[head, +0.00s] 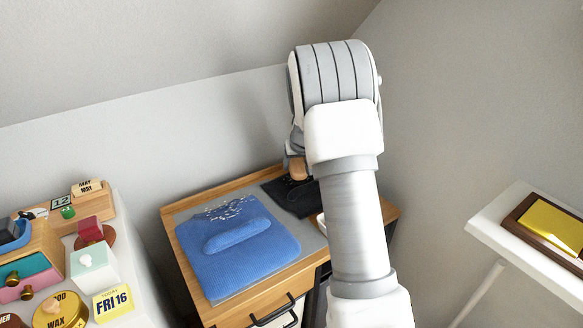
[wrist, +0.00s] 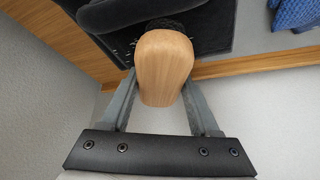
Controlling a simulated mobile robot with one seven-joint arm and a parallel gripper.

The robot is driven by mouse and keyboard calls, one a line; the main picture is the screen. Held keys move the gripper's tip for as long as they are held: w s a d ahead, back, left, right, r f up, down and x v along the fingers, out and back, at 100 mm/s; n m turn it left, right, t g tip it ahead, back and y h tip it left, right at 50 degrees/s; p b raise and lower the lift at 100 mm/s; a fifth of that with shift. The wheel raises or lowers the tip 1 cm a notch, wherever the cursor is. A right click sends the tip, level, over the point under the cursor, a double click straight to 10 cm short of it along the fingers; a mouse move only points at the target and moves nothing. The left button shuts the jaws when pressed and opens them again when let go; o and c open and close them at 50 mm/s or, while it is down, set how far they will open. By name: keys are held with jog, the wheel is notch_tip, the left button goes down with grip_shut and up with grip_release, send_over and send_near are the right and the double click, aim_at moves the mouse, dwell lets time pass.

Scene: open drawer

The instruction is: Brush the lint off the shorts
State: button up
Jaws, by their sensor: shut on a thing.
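My gripper (wrist: 158,88) is shut on the light wooden handle of a brush (wrist: 163,55), one finger on each side. The brush's dark bristle end shows just beyond the handle, at the dark folded cloth (wrist: 212,30); whether it touches is hard to tell. Small pale specks lie on that cloth beside the brush. In the head view the dark cloth (head: 292,198) lies at the back right of the wooden top, partly behind my arm. A blue folded knit cloth (head: 245,265) lies to its left, with many pale specks near its back edge. Which cloth is the shorts is unclear.
The wooden-topped cabinet (head: 184,251) has a grey mat and dark handles in front. A white surface at left holds blocks, a calendar and a wax tin (head: 62,310). A white stand (head: 490,222) at right bears a framed gold panel (head: 550,228). Walls close in behind.

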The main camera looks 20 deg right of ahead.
jog(key=shift+w+d+f+b, duration=0.1)
jog(key=shift+w+d+b, duration=0.1)
jog(key=shift+d, duration=0.75)
jog(key=shift+w+d+b, duration=0.15)
jog(key=shift+d+b, duration=0.05)
jog(key=shift+d, duration=0.75)
jog(key=shift+w+d+f+b, duration=0.1)
jog(key=shift+w+d+b, duration=0.05)
jog(key=shift+d, duration=0.75)
jog(key=shift+w+d+f+b, duration=0.1)
jog(key=shift+w+d+b, duration=0.05)
jog(key=shift+d, duration=0.75)
jog(key=shift+s+a+r+p, duration=0.2)
jog(key=shift+s+a, duration=0.15)
jog(key=shift+a, duration=1.5)
jog(key=shift+s+a+r+p, duration=0.15)
jog(key=shift+s+a, duration=0.15)
jog(key=shift+a, duration=1.5)
jog(key=shift+s+a+r+p, duration=0.1)
jog(key=shift+s+a+p, duration=0.2)
jog(key=shift+a, duration=1.55)
notch_tip(320, 180, up, 6)
jog(key=p, duration=0.4)
jog(key=shift+d+r, duration=0.1)
notch_tip(320, 180, up, 3)
jog(key=shift+f+p, duration=0.1)
jog(key=shift+p, duration=0.9)
